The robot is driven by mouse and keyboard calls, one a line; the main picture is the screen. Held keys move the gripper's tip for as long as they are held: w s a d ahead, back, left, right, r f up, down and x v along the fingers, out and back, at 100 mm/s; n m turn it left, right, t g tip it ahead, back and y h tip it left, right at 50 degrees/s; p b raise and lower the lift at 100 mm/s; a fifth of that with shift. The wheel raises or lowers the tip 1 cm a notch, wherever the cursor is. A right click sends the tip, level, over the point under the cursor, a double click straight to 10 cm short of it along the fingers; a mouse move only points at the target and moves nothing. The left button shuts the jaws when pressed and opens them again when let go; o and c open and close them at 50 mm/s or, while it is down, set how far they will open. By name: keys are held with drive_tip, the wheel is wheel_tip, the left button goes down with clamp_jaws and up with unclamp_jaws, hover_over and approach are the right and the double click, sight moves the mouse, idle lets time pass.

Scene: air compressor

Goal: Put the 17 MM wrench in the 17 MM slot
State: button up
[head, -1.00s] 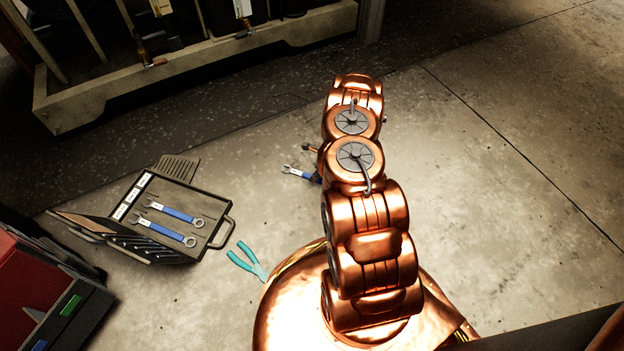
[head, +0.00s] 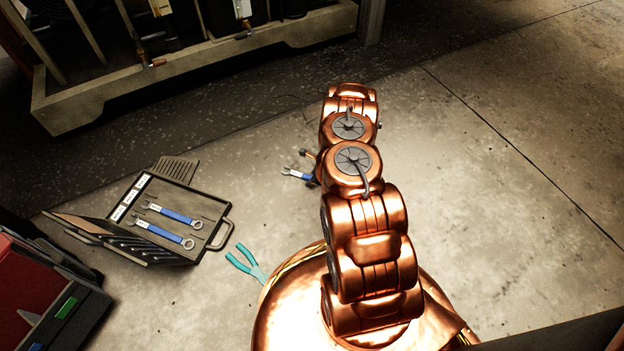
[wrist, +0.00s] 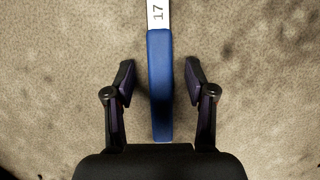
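The 17 MM wrench (wrist: 160,85) has a blue handle and a white band marked 17. In the wrist view it runs upright between the fingers of my gripper (wrist: 159,66), with a gap on each side. The gripper is open. In the head view the wrench (head: 298,175) shows beside my arm, its open jaw to the left; the rest is hidden by the arm. The tool tray (head: 213,200) stands to the left with two blue-handled wrenches (head: 165,234) in it and white labels (head: 130,200) along one side. Slot numbers are too small to read.
Teal pliers (head: 246,262) lie on the floor between the tray and my base. A red and black box (head: 40,290) is at the lower left. A metal frame (head: 200,60) stands at the back. The floor to the right is clear.

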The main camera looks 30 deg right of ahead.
sight(308, 176)
clamp_jaws()
idle(0.4)
drive_tip(key=shift+r, duration=0.4)
wheel_tip(308, 176, up, 4)
drive_tip(key=shift+w+f+p, duration=0.1)
drive_tip(key=shift+f+p, duration=0.05)
drive_tip(key=shift+p, duration=1.1)
drive_tip(key=s, duration=0.1)
drive_tip(key=s+a, duration=0.1)
drive_tip(key=shift+s+a+f, duration=0.15)
drive_tip(key=shift+s+a, duration=0.05)
drive_tip(key=shift+s, duration=0.2)
drive_tip(key=s+a, duration=0.1)
drive_tip(key=s, duration=0.2)
drive_tip(key=s+a+p, duration=0.1)
drive_tip(key=s+a, duration=0.1)
drive_tip(key=s, duration=0.1)
drive_tip(key=s+a+r, duration=0.1)
drive_tip(key=s, duration=0.2)
drive_tip(key=shift+s+a+p, duration=0.1)
drive_tip(key=shift+a+p, duration=0.1)
drive_tip(key=shift+p, duration=0.2)
drive_tip(key=shift+s+a+r+p, duration=0.1)
drive_tip(key=shift+s+a+p, duration=0.25)
drive_tip(key=shift+s, duration=0.25)
drive_tip(key=shift+s+a+r+p, duration=0.1)
drive_tip(key=shift+s+a+p, duration=0.1)
drive_tip(key=shift+s+p, duration=0.3)
